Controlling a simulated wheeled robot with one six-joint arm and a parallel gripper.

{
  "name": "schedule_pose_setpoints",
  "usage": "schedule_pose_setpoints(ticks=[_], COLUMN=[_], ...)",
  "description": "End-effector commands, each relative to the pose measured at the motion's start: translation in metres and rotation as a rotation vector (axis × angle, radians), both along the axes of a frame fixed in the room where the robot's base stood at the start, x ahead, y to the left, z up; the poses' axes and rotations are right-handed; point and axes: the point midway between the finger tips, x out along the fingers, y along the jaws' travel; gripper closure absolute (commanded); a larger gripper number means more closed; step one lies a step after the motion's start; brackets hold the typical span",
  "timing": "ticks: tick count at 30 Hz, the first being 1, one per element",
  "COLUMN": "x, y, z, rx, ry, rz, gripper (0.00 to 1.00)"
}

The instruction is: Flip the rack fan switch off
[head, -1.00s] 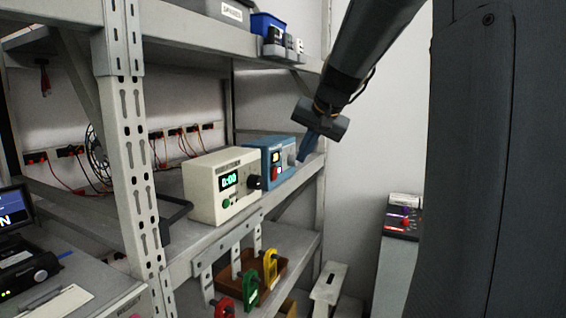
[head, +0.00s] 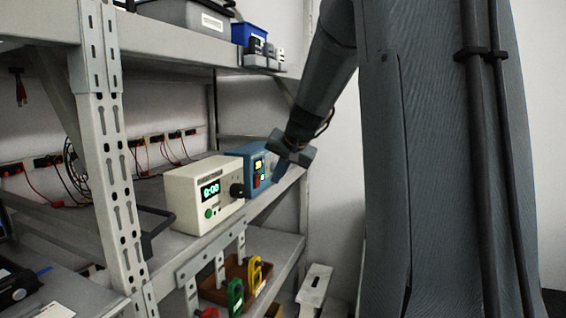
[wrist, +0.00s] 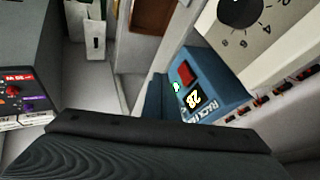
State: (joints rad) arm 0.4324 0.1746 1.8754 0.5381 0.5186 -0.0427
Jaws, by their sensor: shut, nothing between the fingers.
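The blue rack fan box (head: 235,152) stands on the middle shelf, behind the cream unit in the head view. My gripper (head: 279,173) is shut and empty, close to the right part of the box front. I cannot tell whether it touches the box. The switch position is not clear.
The cream unit (head: 180,195) with a green 0:00 display and black knob stands beside the box. A rack upright (head: 105,150) is at left. Coloured clamps (head: 235,295) hang below the shelf edge.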

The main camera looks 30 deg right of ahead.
Motion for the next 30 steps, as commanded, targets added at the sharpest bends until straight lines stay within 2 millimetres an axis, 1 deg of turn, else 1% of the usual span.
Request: schedule_pose_setpoints(ticks=[1, 2, 4, 10, 15, 24, 27, 30], x=[0.005, 0.009, 0.018, 0.034, 0.038, 0.039, 0.044, 0.043], y=[0.001, 0.001, 0.009, 0.021, 0.024, 0.025, 0.029, 0.028], z=[-0.008, -0.011, -0.005, -0.003, -0.003, -0.003, -0.001, -0.002], rx=[0.003, 0.002, 0.000, -0.001, -0.001, 0.000, 0.001, 0.001], ry=[0.004, 0.003, 0.001, 0.000, 0.001, 0.000, 0.000, 0.000], rz=[0.001, -0.001, 0.003, 0.002, 0.000, 0.000, -0.001, -0.001], gripper=[1.00, 1.00, 1.00, 1.00, 1.00, 1.00, 1.00, 1.00])
